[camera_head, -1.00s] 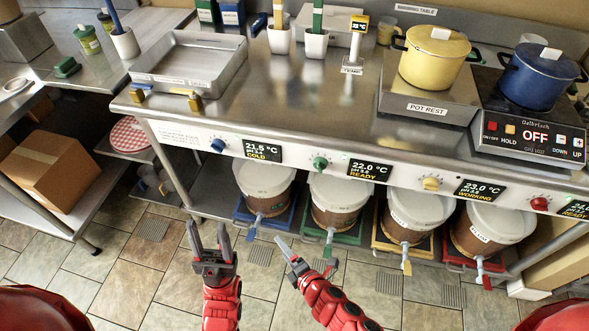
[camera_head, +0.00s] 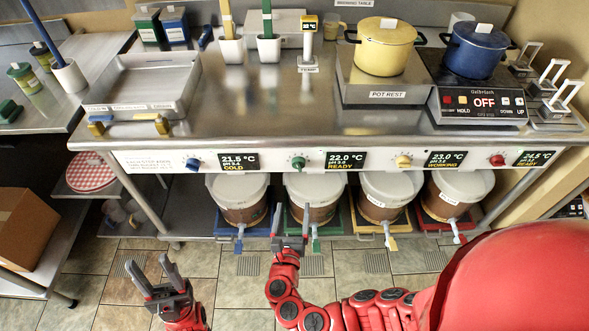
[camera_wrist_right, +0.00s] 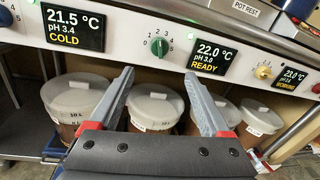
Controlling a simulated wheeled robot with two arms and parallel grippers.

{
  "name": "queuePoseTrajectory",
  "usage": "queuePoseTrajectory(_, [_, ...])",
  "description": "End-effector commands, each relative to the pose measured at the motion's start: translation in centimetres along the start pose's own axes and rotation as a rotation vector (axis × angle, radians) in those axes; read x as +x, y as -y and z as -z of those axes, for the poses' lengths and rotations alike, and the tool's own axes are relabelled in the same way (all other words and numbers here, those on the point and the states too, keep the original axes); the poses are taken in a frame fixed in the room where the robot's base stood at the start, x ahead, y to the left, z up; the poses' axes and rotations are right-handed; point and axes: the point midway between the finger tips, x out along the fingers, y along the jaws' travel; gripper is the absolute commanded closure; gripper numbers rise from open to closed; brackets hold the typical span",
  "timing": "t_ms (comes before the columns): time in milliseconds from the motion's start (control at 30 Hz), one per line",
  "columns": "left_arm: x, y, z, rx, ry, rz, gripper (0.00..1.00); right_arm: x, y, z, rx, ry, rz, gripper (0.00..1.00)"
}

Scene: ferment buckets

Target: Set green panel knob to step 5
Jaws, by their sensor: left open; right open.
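The green knob (camera_head: 298,163) sits on the white front panel of the brewing table, left of the display (camera_head: 345,160) reading 22.0 °C, pH 3.0, READY. In the right wrist view the green knob (camera_wrist_right: 159,46) has numbers around it; its exact pointer setting is too small to tell. My right gripper (camera_head: 290,212) is open and empty, below the knob and in front of the green-tray bucket. In the wrist view its fingers (camera_wrist_right: 160,80) point up toward the panel, apart from the knob. My left gripper (camera_head: 152,268) is open and empty, low at the left, away from the panel.
A blue knob (camera_head: 194,163), yellow knob (camera_head: 403,161) and red knob (camera_head: 497,160) share the panel. Lidded buckets (camera_head: 312,187) stand on coloured trays below. Yellow pot (camera_head: 384,47) and blue pot (camera_head: 475,48) stand on top. The floor in front is clear.

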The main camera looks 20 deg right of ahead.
Motion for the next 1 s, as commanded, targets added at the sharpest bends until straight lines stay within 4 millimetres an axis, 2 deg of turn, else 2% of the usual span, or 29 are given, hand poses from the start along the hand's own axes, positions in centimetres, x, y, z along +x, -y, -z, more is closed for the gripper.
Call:
queuePoseTrajectory(200, [1.3, 0.1, 0.2, 0.000, 0.000, 0.000, 0.50, 5.2, 0.1, -0.3, 0.002, 0.000, 0.007, 0.18])
queuePoseTrajectory(500, [2.0, 0.1, 0.3, 0.000, 0.000, 0.000, 0.50, 11.1, 0.0, -0.1, 0.002, -0.002, 0.004, 0.18])
queuePoseTrajectory(700, [2.0, 0.1, 0.3, 0.000, 0.000, 0.000, 0.50, 13.6, -0.1, 0.0, 0.002, 0.000, 0.001, 0.18])
queuePoseTrajectory(1000, [2.0, 0.1, 0.3, 0.000, 0.000, 0.000, 0.50, 14.6, -0.1, 0.1, 0.004, -0.003, -0.003, 0.18])
